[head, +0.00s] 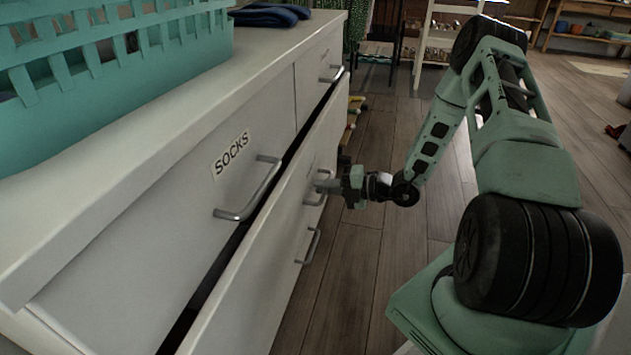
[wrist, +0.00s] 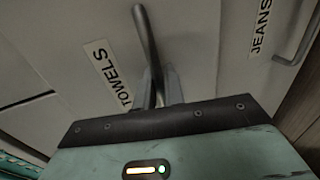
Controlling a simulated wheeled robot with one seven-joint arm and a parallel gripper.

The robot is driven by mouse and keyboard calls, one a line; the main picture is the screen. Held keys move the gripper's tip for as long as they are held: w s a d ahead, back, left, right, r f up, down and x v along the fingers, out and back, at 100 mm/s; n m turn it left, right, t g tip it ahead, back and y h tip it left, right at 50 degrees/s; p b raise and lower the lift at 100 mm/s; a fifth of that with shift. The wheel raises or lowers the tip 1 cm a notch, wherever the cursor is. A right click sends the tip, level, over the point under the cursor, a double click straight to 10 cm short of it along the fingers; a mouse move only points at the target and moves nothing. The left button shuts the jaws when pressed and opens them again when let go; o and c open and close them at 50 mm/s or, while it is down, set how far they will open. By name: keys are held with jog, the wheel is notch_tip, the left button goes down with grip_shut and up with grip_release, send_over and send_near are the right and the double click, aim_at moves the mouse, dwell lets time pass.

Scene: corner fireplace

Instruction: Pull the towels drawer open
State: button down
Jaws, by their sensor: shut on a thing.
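The towels drawer (head: 262,260) stands partly open from the white dresser, with a dark gap behind the top of its front. Its label, TOWELS (wrist: 108,72), reads in the wrist view. Its metal bar handle (wrist: 147,45) runs between my fingers. My gripper (head: 324,186) is at this handle in the head view, and it also shows in the wrist view (wrist: 160,88), shut on the bar. The drawer's inside is hidden from both views.
The SOCKS drawer (head: 190,215) above is closed. A JEANS label (wrist: 261,25) and another handle (head: 309,246) are below the towels handle. A teal basket (head: 110,75) and dark blue folded cloth (head: 268,15) sit on top.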

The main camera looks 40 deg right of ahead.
jog(key=f+p+v, duration=0.3)
jog(key=p+v, duration=0.1)
jog(key=v, duration=1)
jog(key=s+f+p+v, duration=0.1)
jog(key=f+p+v, duration=0.2)
jog(key=v, duration=1.1)
jog(key=shift+d+p, duration=0.3)
jog(key=shift+p, duration=0.1)
jog(key=c, duration=1.6)
grip_release()
jog(key=shift+o, duration=0.2)
jog(key=shift+s+d, duration=0.1)
jog(key=p+v, duration=0.2)
jog(key=v, duration=1.5)
jog(key=shift+s+d, duration=0.1)
jog(key=shift+s, duration=0.1)
